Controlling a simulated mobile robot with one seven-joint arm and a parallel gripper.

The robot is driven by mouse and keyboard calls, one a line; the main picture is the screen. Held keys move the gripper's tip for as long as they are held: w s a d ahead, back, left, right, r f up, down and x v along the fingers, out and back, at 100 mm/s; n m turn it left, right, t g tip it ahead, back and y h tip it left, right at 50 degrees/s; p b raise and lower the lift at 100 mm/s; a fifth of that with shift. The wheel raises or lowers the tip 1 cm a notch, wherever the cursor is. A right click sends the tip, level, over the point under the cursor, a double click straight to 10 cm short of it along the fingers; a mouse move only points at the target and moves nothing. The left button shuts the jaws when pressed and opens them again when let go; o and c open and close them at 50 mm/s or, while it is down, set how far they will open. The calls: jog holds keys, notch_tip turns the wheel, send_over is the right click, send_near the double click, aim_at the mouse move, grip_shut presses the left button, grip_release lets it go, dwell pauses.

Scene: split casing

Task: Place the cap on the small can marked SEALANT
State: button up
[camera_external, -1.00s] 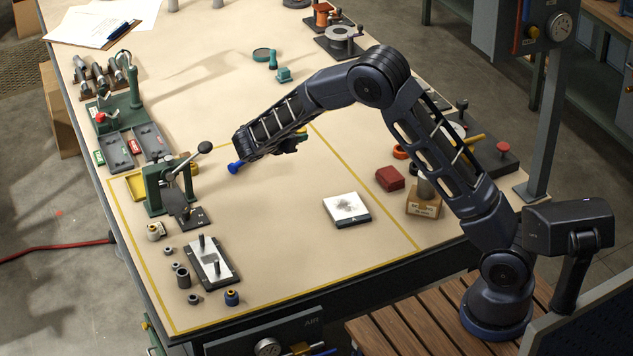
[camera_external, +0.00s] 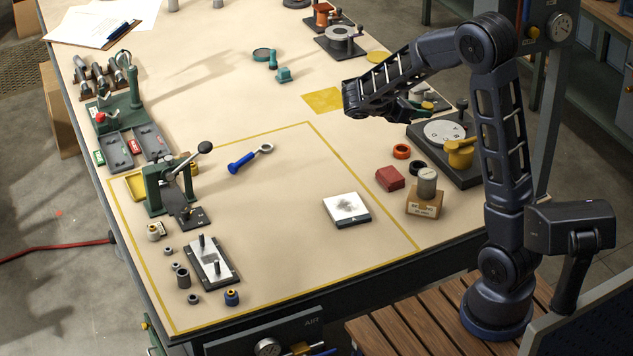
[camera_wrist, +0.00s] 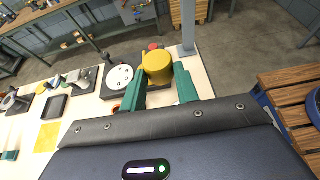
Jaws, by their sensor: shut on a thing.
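My gripper (camera_external: 424,106) is raised over the right part of the bench, beside the dark fixture. In the wrist view, its green fingers close around a rounded yellow piece (camera_wrist: 157,66), probably the cap. A little yellow also shows at the fingertips in the outside view, too small to make out. A small grey can (camera_external: 427,180) stands upright on a labelled wooden block (camera_external: 424,204), in front of the fixture. I cannot read the lettering, so I cannot tell whether it is the SEALANT can. My gripper is behind and above it.
The dark fixture (camera_external: 415,140) carries a round pale plate (camera_external: 443,131) and a yellow pot-like part (camera_external: 460,151). A red block (camera_external: 389,177) and orange ring (camera_external: 401,151) lie near the can. A white pad (camera_external: 346,207) lies forward left. A blue-handled tool (camera_external: 243,163) lies mid-bench.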

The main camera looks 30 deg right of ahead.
aim_at(420, 176)
jog(key=shift+g, duration=0.3)
jog(key=f, duration=0.6)
jog(key=s+d+f, duration=0.1)
jog(key=f, duration=1.2)
jog(key=shift+s+d+f, duration=0.15)
jog(key=shift+s+f, duration=0.1)
jog(key=shift+s, duration=0.05)
jog(key=o, duration=0.9)
jog(key=shift+f, duration=0.15)
jog(key=shift+o, duration=0.2)
